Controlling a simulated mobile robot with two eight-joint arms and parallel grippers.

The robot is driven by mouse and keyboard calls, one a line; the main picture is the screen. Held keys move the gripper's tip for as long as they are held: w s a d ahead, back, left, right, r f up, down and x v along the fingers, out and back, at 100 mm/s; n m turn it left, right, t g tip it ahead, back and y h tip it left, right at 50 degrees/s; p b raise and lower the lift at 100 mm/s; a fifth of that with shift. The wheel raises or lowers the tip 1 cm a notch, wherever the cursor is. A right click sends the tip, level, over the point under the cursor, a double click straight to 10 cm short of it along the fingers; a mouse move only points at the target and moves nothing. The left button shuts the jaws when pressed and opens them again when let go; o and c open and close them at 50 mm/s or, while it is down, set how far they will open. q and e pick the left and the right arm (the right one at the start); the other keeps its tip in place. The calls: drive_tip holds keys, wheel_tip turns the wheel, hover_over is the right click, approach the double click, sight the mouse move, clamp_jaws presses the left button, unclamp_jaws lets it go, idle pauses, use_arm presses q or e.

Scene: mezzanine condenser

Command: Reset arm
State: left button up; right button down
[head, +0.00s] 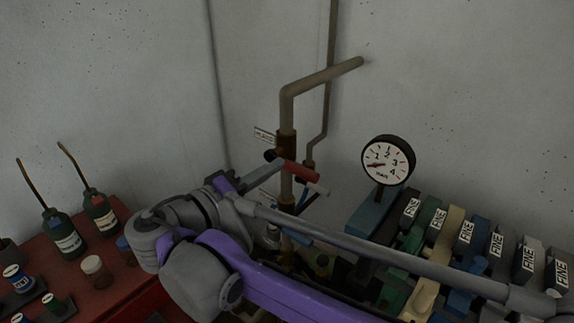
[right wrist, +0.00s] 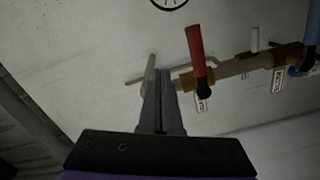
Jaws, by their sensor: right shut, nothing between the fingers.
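My right arm comes in from the right and folds back in the middle of the head view. My right gripper (head: 262,168) points at the vertical pipe, near a red valve lever (head: 301,171). In the right wrist view its fingers (right wrist: 156,85) are together and empty. There the red lever (right wrist: 196,52) is to the right of the fingers, with a visible gap. In the head view I cannot tell whether gripper and pipe touch. My left gripper is not in view.
A gauge (head: 388,161) stands behind a row of blocks labelled FINE (head: 436,222). Bottles stand on a red surface (head: 67,284) at left.

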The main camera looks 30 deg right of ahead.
drive_tip(key=s+d+f+n+g+y, duration=0.1)
drive_tip(key=s+d+f+y, duration=0.15)
drive_tip(key=f, duration=0.55)
drive_tip(key=s+d+f+n+g+y, duration=0.1)
drive_tip(key=s+f+y, duration=0.25)
drive_tip(key=f, duration=0.55)
drive_tip(key=s+a+f+t+y, duration=0.1)
drive_tip(key=s+a+f+y, duration=0.2)
drive_tip(key=f+y, duration=0.2)
drive_tip(key=s+a+f+m+t+y, duration=0.1)
drive_tip(key=s+a+f+y, duration=0.2)
drive_tip(key=f, duration=0.8)
drive_tip(key=shift+a+y, duration=0.15)
drive_tip(key=shift+y, duration=1.25)
